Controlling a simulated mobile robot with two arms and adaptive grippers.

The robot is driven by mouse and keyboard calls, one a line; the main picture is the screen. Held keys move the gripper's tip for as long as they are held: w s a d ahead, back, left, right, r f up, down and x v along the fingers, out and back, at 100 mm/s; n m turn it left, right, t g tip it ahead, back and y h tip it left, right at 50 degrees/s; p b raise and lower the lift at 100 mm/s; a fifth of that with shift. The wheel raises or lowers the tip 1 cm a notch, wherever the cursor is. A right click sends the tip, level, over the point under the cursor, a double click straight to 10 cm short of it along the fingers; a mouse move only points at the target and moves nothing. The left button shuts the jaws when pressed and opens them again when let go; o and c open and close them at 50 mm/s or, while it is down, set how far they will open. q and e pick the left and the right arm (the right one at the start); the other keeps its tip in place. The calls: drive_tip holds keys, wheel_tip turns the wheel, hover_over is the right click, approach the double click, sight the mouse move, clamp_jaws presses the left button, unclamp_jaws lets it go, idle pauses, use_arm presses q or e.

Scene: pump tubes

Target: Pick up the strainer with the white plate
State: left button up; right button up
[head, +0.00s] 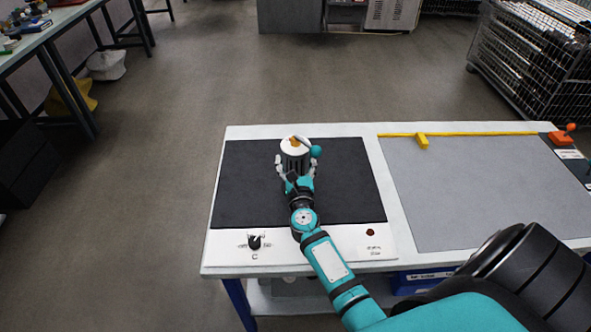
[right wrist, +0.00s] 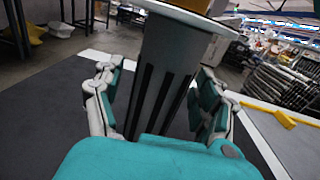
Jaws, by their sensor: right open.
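The strainer (head: 294,162) stands upright on the black mat, a dark slotted body under a white plate (head: 291,147) with an orange part on top. A light rod with a teal ball (head: 316,151) shows at its right. In the right wrist view the grey slotted strainer body (right wrist: 160,85) rises between the fingers, with the white plate's edge (right wrist: 190,16) above. My right gripper (head: 296,169) is open, its fingers on either side of the strainer body. In the right wrist view gaps show between the fingers (right wrist: 158,98) and the body. My left gripper is out of view.
The black mat (head: 245,190) is otherwise clear. A control knob (head: 254,242) sits at the front left of the table. To the right lies a grey mat (head: 470,180) with a yellow rail and slider (head: 422,141) at its back edge.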

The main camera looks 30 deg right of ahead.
clamp_jaws()
idle(0.5)
drive_tip(key=shift+r, duration=0.15)
